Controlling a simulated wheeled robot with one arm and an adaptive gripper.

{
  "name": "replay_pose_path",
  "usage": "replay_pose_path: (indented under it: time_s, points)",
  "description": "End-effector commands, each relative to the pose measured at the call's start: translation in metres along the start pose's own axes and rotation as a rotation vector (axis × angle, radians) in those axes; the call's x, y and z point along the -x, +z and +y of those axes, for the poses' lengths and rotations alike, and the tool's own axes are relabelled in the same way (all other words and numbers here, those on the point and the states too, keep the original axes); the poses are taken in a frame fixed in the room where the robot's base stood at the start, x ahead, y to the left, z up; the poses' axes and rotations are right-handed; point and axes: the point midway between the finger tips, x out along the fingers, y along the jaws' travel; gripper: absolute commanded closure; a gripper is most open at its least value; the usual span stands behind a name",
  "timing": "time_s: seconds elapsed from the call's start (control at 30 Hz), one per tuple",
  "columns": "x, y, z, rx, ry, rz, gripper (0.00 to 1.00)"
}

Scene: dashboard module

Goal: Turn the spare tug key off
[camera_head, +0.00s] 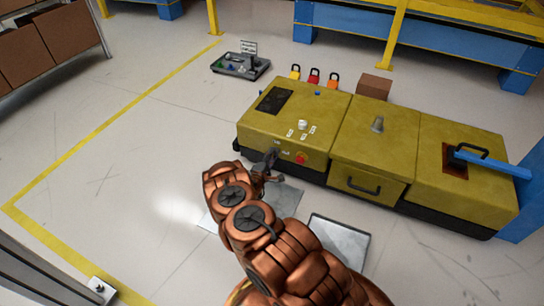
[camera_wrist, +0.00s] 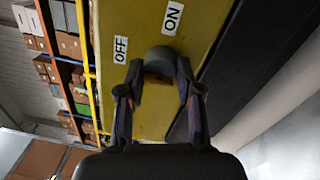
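The yellow tug (camera_head: 290,130) stands on the floor, with a key switch on its near side face. In the wrist view the switch shows as a dark round knob (camera_wrist: 161,58) with a small brownish part under it, between an OFF label (camera_wrist: 120,50) and an ON label (camera_wrist: 173,18). My gripper (camera_head: 268,160) is at this face. In the wrist view its fingers (camera_wrist: 159,80) stand apart on either side of the knob, with yellow panel showing between them. Contact with the knob is not clear. The key's turned position cannot be made out.
A red button (camera_head: 300,158) sits right of my gripper on the same face. Three padlocks (camera_head: 314,76) and a brown box (camera_head: 374,87) are behind the tug. A grey tray (camera_head: 241,66) lies on the floor at the back. The floor at left is clear.

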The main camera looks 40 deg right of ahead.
Motion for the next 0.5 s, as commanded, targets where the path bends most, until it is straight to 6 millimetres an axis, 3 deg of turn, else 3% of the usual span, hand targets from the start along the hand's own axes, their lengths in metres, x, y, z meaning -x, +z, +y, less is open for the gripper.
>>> replay_pose_path:
  time_s: [0.23, 0.5]
  points:
    - [0.0000, -0.0001, 0.0000, 0.000, 0.000, 0.000, 0.40]
    - [0.0003, 0.0001, 0.0000, -0.001, 0.000, 0.000, 0.40]
